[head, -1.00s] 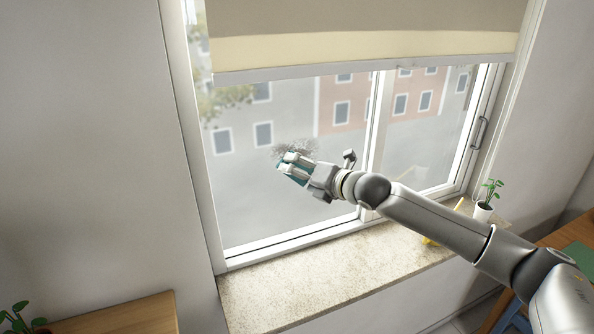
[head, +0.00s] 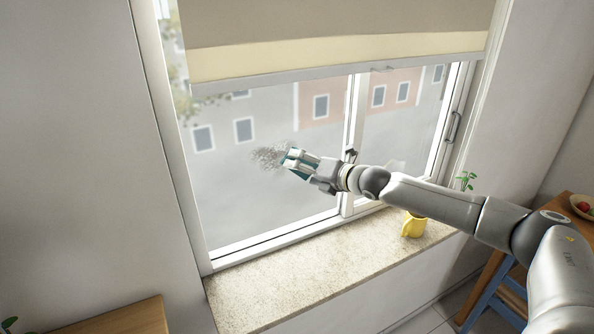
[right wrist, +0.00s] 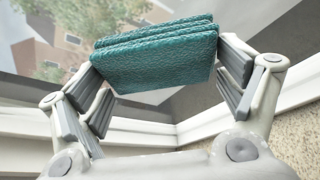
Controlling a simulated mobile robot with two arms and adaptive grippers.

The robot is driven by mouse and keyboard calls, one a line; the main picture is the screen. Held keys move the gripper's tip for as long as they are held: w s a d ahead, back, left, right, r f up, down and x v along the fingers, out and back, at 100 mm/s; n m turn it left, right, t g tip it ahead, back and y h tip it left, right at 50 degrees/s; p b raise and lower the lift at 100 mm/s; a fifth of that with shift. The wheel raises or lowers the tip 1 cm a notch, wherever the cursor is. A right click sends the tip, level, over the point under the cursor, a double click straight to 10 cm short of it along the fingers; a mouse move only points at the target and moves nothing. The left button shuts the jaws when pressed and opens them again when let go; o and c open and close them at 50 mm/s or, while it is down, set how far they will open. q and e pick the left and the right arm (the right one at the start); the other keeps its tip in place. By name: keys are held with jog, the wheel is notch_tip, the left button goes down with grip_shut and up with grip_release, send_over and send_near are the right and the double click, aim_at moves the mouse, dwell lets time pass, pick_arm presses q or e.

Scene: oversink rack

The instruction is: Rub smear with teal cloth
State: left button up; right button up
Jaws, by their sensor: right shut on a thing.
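A grey speckled smear (head: 268,157) is on the left pane of the window. My right gripper (head: 297,162) is at the glass just right of the smear, shut on the folded teal cloth (head: 288,158). In the right wrist view the teal cloth (right wrist: 155,55) is pinched between both fingers of my right gripper (right wrist: 160,75), with the window behind it. I cannot tell whether the cloth touches the glass. The smear cannot be made out in the wrist view. My left gripper is not in view.
A roller blind (head: 340,45) covers the window's top. The stone sill (head: 290,288) is clear at its left. A yellow mug (head: 413,226) stands on its right part, below my right arm, and a plant (head: 466,180) is behind the arm. A wooden table (head: 115,318) is lower left.

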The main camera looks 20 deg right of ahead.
jog(key=shift+d, duration=0.35)
jog(key=shift+a+r, duration=0.1)
jog(key=shift+r, duration=0.75)
jog(key=shift+s+a+f+b, duration=0.1)
jog(key=shift+a+b, duration=1.2)
jog(key=shift+a, duration=1.45)
jog(key=shift+s+a, duration=0.1)
jog(key=shift+a, duration=2.75)
jog(key=shift+a+p, duration=0.45)
jog(key=shift+a, duration=1.3)
jog(key=shift+s+r+p, duration=0.1)
jog(key=shift+r+p, duration=0.85)
jog(key=shift+d+f, duration=0.1)
jog(key=shift+d, duration=0.75)
jog(key=shift+w+d, duration=0.2)
jog(key=shift+d, duration=1.95)
jog(key=shift+w+d, duration=0.1)
jog(key=shift+d, duration=4.3)
